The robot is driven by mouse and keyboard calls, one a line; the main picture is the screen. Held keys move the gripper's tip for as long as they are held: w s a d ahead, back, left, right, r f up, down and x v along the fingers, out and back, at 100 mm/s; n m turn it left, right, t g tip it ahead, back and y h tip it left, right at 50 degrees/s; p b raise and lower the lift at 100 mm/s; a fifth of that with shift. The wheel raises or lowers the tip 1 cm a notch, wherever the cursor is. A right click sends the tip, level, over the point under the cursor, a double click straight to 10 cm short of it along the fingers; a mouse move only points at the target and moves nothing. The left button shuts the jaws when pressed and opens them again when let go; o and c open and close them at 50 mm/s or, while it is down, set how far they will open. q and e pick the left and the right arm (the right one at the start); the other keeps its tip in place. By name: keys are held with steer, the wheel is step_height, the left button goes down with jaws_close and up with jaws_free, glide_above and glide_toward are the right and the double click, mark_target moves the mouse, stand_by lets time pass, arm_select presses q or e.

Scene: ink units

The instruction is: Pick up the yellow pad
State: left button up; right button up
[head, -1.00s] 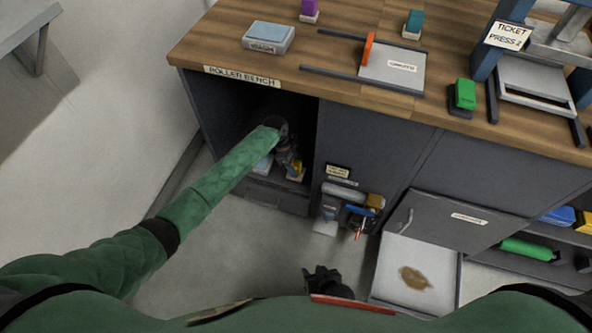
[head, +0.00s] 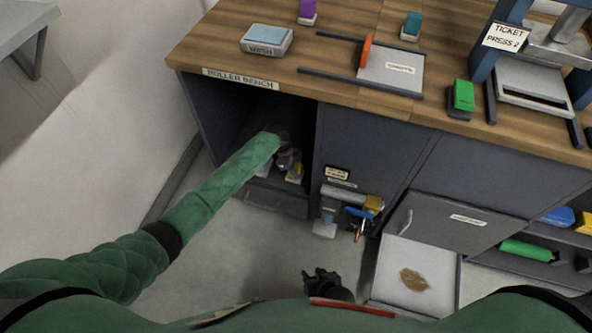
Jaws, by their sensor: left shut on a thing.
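The yellow pad (head: 298,169) is inside the dark open compartment under the left part of the bench. It is small, partly hidden by my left gripper, with a pale part below it. My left arm reaches into the compartment. My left gripper (head: 291,166) is at the pad and shut on it; its fingertips are hard to make out in the shadow. My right gripper (head: 328,285) is low in the middle of the view, above the floor and away from the pad. Its fingers are too dark to tell whether it is open.
To the right, a rack with tools (head: 345,205) is on the cabinet front. A pulled-out white tray (head: 440,275) bears a brown stain.

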arm_select(q)
step_height(320, 180, up, 10)
steer(key=shift+f, duration=0.1)
stand_by(0.4)
